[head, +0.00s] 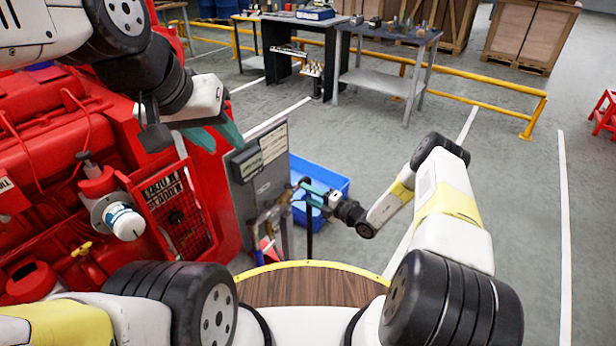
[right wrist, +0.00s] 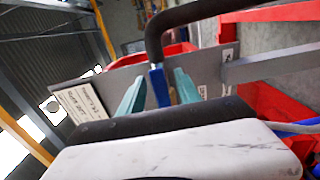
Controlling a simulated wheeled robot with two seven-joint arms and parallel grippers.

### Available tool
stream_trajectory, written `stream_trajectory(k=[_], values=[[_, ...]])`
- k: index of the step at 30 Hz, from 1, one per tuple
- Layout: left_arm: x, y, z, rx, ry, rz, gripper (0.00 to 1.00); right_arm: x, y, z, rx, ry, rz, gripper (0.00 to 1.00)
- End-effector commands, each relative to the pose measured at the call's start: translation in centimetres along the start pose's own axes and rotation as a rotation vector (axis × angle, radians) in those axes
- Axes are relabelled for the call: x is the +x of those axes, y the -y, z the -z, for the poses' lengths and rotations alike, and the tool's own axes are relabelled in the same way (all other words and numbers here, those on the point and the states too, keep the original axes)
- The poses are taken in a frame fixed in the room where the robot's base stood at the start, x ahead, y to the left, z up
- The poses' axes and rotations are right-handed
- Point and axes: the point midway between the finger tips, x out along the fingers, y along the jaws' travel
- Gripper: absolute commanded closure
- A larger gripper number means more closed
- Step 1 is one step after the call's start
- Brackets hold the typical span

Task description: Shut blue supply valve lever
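The blue supply valve lever (right wrist: 159,86) shows as a narrow blue piece in the right wrist view, at the lower end of a bent black pipe or hose. My right gripper (right wrist: 158,92) is open, with one teal finger on each side of the blue piece and small gaps beside it. In the head view, my right gripper (head: 312,192) is at the valve pipework (head: 268,217) beside the grey panel, and the lever is hard to make out there. My left gripper (head: 215,133) is over the red engine, away from the valve; its finger gap is unclear.
The grey labelled panel (head: 258,165) stands beside the red engine (head: 60,130). A blue bin (head: 328,178) is on the floor behind the pipework. A black post rises near my right gripper. Workbenches (head: 385,80) and a yellow rail (head: 480,103) are farther back. Open floor lies right.

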Motion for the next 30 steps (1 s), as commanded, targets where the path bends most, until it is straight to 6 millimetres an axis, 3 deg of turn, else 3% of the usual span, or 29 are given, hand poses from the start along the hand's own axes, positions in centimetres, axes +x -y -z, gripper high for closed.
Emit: stream_trajectory(k=[3,9,30], values=[[0.0,0.0,0.0,0.0,0.0,0.0,0.64,-0.02,0.0,0.0,0.0,0.0,0.0,0.64],[0.0,0.0,0.0,0.0,0.0,0.0,0.64,-0.04,0.01,0.0,0.0,0.0,0.0,1.0],[0.0,0.0,0.0,0.0,0.0,0.0,0.64,-0.08,0.05,0.01,0.0,0.0,0.001,1.0]])
